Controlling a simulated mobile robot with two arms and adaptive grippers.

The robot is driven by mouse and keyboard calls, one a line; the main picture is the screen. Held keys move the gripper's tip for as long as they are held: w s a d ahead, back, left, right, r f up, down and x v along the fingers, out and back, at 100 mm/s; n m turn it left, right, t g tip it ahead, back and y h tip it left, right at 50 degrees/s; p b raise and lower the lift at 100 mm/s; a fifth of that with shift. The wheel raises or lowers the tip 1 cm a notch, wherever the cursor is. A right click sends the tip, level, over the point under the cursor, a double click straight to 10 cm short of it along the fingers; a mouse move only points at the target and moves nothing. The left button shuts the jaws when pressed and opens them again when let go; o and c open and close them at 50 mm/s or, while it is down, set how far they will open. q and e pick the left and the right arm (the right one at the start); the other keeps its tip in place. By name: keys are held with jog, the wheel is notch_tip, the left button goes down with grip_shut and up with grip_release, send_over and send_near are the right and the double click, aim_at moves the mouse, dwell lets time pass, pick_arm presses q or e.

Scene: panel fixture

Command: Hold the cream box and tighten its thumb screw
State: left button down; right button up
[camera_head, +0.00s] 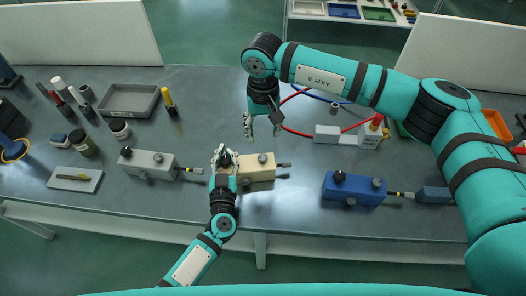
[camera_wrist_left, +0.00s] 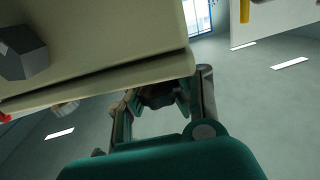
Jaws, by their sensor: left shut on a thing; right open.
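The cream box (camera_head: 258,174) stands on the grey bench near the middle, with a small grey knob (camera_head: 262,159) on its top. My left gripper (camera_head: 224,156) is shut on the box's left end. In the left wrist view the cream box (camera_wrist_left: 100,40) fills the upper left, with a dark faceted knob (camera_wrist_left: 24,52) on its face. The left fingers (camera_wrist_left: 162,105) reach the box's edge there; their exact contact is hard to see. My right gripper (camera_head: 262,128) is open and empty, pointing down behind the box. Which knob is the thumb screw I cannot tell.
A grey box (camera_head: 146,166) stands left of the cream box and a blue box (camera_head: 352,192) stands right. A white block (camera_head: 327,134) with red and blue cables lies behind right. A grey tray (camera_head: 129,100) and a yellow-handled tool (camera_head: 168,100) are at the back left.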

aim_at(263, 156)
notch_tip(263, 156, down, 10)
jog(key=shift+f, duration=0.2)
grip_shut()
dwell(0.4)
